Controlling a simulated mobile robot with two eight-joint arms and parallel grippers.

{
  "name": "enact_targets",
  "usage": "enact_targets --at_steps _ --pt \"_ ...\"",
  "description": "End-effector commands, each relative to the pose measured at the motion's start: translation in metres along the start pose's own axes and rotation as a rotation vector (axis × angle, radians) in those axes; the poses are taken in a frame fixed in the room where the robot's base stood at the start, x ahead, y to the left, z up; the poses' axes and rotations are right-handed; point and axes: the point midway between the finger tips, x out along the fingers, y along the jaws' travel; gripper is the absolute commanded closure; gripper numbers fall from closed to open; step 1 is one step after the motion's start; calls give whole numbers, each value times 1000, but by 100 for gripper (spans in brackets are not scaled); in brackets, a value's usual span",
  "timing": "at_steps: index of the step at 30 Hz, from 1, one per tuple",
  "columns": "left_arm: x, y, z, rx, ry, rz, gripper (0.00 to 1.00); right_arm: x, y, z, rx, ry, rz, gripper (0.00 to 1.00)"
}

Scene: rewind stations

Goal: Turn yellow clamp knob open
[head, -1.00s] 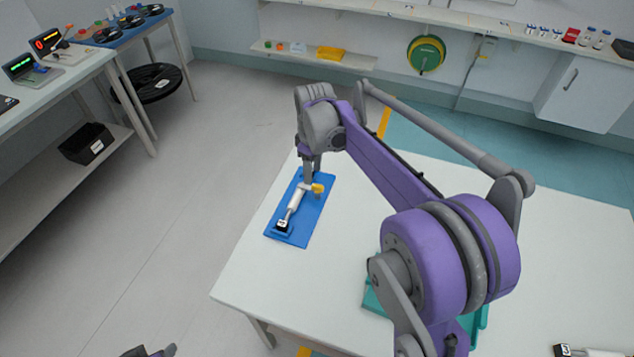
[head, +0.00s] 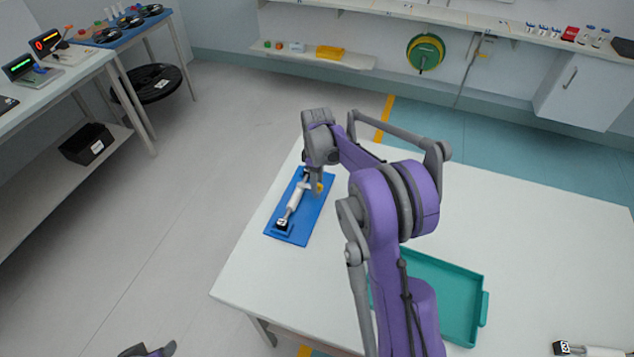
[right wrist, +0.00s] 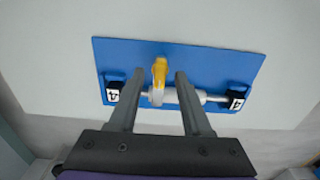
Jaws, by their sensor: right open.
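The yellow clamp knob (head: 319,187) sits on a white syringe-like cylinder (head: 296,200) fixed to a blue plate (head: 312,217) on the white table. In the right wrist view the yellow knob (right wrist: 159,71) stands upright between the fingertips of my open right gripper (right wrist: 161,74). A gap shows on both sides of it, so the fingers look apart from the knob. In the head view my right gripper (head: 314,180) points down over the plate and partly hides the knob. A grey part of my left gripper (head: 149,350) shows at the bottom edge, mostly cut off.
A teal tray (head: 462,272) lies on the white table (head: 535,235), partly behind my right arm. Another device with a black end (head: 566,348) is at the lower right. A side bench (head: 60,85) stands at the left. The table's right part is clear.

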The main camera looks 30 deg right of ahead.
Motion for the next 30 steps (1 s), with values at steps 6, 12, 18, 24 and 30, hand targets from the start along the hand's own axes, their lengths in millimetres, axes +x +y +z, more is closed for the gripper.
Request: enact_targets --at_steps 6,12,18,24,30 --pt "0 0 0 0 0 0 50 10 0 0 0 0 0 51" --pt "0 0 0 0 0 0 50 10 0 0 0 0 0 51" --pt "0 0 0 0 0 0 50 9 0 0 0 0 0 87" --pt "0 0 0 0 0 0 50 9 0 0 0 0 0 100" --pt "0 0 0 0 0 0 50 9 0 0 3 0 0 100"
